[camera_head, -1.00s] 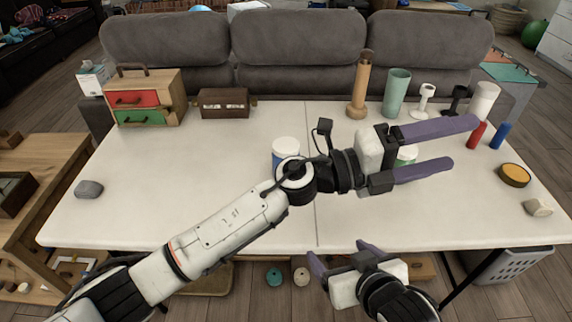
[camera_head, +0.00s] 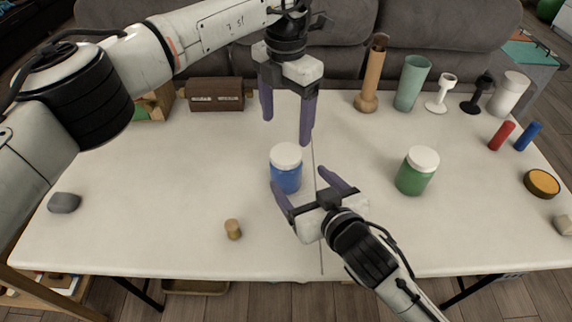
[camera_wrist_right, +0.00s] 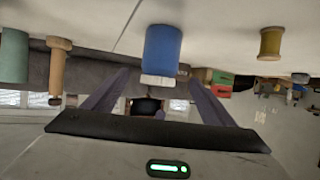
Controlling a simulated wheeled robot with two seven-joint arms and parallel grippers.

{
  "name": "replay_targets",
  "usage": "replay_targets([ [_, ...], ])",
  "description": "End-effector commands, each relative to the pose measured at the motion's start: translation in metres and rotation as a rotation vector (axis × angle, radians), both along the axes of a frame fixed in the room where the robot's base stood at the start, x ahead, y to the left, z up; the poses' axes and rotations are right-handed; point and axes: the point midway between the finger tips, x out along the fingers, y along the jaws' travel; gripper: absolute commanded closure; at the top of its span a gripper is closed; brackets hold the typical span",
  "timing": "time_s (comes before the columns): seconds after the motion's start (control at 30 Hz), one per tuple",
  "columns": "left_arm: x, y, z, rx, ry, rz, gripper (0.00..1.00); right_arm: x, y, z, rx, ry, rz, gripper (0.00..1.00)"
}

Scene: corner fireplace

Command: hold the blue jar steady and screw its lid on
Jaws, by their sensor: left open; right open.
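The blue jar (camera_head: 286,178) stands upright near the middle of the white table. Its white lid (camera_head: 286,155) sits on top; I cannot tell if it is screwed tight. My left gripper (camera_head: 287,128) is open and empty, pointing down above and just behind the jar. My right gripper (camera_head: 299,178) is open at the jar's near side, its fingers pointing towards it, one on each side; I see no grip on it. In the right wrist view, which is upside down, the blue jar (camera_wrist_right: 163,45) and its lid (camera_wrist_right: 158,80) appear between the open fingers.
A green jar (camera_head: 416,175) with a white lid stands to the right. A small wooden spool (camera_head: 233,229) is near the front edge and a grey stone (camera_head: 64,203) at left. A wooden bottle (camera_head: 372,80), a green cup (camera_head: 411,85) and other items stand at the back right.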

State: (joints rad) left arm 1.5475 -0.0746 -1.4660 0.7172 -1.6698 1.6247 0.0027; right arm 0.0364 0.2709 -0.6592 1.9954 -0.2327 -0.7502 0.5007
Motion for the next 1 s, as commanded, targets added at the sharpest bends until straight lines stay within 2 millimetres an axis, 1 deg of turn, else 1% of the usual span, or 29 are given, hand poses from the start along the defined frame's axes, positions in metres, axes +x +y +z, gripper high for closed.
replay_targets([
  [0.17,0.0,0.0,-0.001,-0.002,0.001,0.0,0.26,0.002,0.0,-0.001,-0.001,0.001,-0.001,0.22],
  [0.27,0.0,0.0,-0.001,-0.003,0.001,0.0,0.26,0.008,0.003,-0.003,0.0,0.0,-0.001,0.22],
  [0.37,0.0,0.0,-0.001,-0.003,0.001,0.0,0.26,0.02,0.007,-0.009,-0.002,0.0,-0.001,0.22],
  [0.6,0.0,-0.001,-0.001,-0.003,0.001,0.0,0.26,0.058,0.023,-0.025,-0.002,0.0,-0.001,0.22],
  [0.7,0.0,-0.001,-0.001,-0.003,0.001,0.0,0.26,0.07,0.029,-0.031,-0.002,0.0,-0.001,0.22],
  [0.8,0.0,-0.001,-0.001,-0.003,0.001,0.0,0.26,0.079,0.033,-0.035,-0.002,0.0,-0.001,0.22],
  [1.0,0.0,-0.001,-0.001,-0.003,0.001,0.0,0.26,0.087,0.036,-0.039,-0.001,0.0,0.0,0.22],
])
